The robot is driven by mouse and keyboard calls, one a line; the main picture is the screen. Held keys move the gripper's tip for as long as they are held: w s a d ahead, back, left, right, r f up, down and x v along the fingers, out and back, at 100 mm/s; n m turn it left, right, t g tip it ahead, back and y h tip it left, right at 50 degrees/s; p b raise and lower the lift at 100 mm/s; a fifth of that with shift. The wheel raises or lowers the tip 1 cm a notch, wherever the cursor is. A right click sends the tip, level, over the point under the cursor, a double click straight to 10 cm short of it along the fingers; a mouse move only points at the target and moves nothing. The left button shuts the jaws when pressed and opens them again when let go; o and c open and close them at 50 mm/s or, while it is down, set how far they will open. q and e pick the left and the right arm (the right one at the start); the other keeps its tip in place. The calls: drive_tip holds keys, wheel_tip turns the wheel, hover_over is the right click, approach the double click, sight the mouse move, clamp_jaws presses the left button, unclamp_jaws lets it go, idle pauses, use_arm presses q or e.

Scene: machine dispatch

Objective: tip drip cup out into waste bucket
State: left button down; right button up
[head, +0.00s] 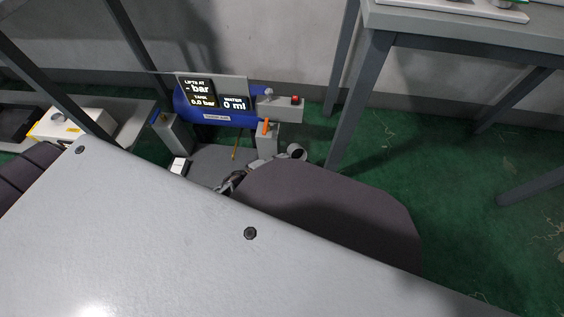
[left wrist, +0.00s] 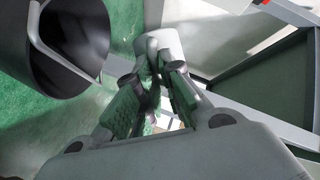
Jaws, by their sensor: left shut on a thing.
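My left gripper (left wrist: 155,76) shows in the left wrist view with its fingers closed on a pale grey rounded piece, which I take to be the drip cup (left wrist: 168,42). Its inside and any liquid cannot be seen. A dark bucket with a wire handle, likely the waste bucket (left wrist: 82,28), is at the upper left of that view, apart from the fingers. In the head view my left gripper (head: 232,182) is small and mostly hidden by my arm. My right gripper is not in view.
A grey table (head: 381,48) stands at right. Green floor (head: 450,150) is clear beside it.

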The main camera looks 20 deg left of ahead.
use_arm(q)
drive_tip(key=f+m+t+b, duration=0.1)
drive_tip(key=m, duration=0.1)
drive_tip(key=f+m+t+b, duration=0.1)
drive_tip(key=m, duration=0.1)
drive_tip(key=f+m+t+b, duration=0.1)
drive_tip(key=m, duration=0.1)
drive_tip(key=shift+w+a+m+h, duration=0.3)
drive_tip(key=shift+h, duration=0.1)
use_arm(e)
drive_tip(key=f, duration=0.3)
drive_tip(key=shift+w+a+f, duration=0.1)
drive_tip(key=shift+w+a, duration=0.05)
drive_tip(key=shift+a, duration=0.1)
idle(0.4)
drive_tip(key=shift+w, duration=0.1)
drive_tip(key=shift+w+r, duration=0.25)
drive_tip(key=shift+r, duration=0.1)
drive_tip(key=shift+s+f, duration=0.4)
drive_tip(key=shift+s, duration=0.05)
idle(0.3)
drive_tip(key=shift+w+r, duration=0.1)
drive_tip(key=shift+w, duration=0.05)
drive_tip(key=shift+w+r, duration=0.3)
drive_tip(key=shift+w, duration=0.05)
